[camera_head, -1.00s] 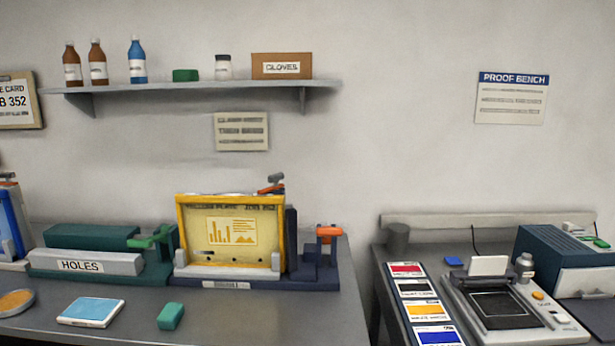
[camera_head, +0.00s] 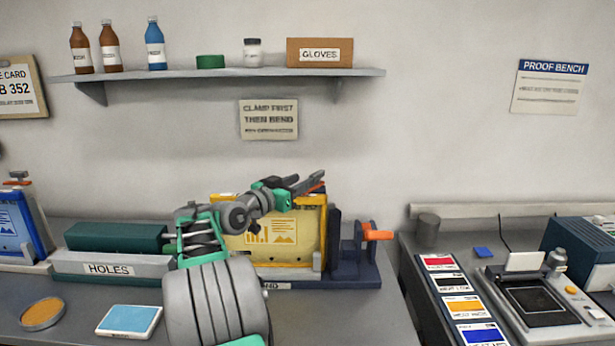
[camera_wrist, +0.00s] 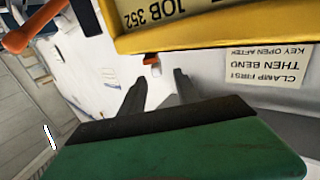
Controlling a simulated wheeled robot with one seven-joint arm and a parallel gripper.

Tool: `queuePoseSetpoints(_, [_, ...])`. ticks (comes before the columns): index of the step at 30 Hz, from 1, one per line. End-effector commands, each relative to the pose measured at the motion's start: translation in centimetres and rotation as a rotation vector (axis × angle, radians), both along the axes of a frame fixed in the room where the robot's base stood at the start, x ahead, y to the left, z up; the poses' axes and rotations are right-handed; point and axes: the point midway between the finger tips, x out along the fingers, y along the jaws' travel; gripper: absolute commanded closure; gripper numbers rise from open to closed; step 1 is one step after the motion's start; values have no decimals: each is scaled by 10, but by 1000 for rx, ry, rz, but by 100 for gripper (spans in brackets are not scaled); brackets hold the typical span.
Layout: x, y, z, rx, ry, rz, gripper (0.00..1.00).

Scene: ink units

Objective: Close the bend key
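The bend unit has a yellow frame (camera_head: 322,240) on a navy base labelled BEND, and its frame also shows in the wrist view (camera_wrist: 190,35). A small orange-red lever, seemingly the bend key (camera_head: 313,188), is at the frame's top, partly hidden by my gripper. In the wrist view a small orange-tipped piece (camera_wrist: 152,60), likely the same key, lies just beyond my fingertips. My gripper (camera_head: 306,180) is at the frame's top right. Its two dark fingers are apart with nothing visible between them in the wrist view (camera_wrist: 159,78). Contact with the key cannot be told.
An orange handle (camera_head: 378,235) sticks out at the unit's right and shows in the wrist view (camera_wrist: 18,42). The HOLES unit (camera_head: 112,267) is left of my arm. A shelf (camera_head: 220,76) hangs above. A gap separates the bench from the proof bench (camera_head: 415,275).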

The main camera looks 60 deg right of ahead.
Motion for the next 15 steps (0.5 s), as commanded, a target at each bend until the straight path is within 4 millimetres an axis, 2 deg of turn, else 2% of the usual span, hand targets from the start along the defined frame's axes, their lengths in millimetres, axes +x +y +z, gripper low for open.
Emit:
queuePoseSetpoints(9, [-17,-56,6,-5,0,-15,62])
queuePoseSetpoints(15, [-18,-76,3,-5,0,-10,62])
